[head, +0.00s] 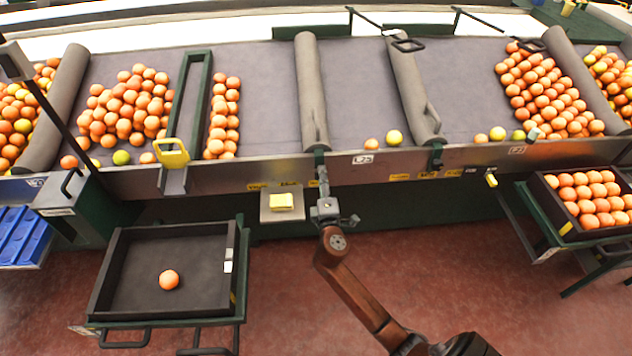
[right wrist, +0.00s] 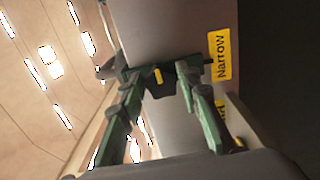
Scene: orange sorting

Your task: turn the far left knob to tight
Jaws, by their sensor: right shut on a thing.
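My right gripper (head: 322,188) is at the front rail of the sorting table, below the lower end of the left of the two middle grey rollers (head: 311,95). In the right wrist view its green fingers (right wrist: 158,76) are shut on a small dark knob (right wrist: 161,84) with a yellow mark. A yellow label reading "Narrow" (right wrist: 220,56) is beside the knob on the metal rail; a second yellow label is partly hidden by a finger. In the head view the gripper covers the knob, and the rail's yellow labels (head: 288,184) are too small to read. My left gripper is not in view.
A dark tray (head: 107,285) with one orange stands on a cart at lower left. A tray full of oranges (head: 541,195) is at right. A yellow block (head: 282,201) on a small shelf is close left of my gripper. The red floor is open around my right arm.

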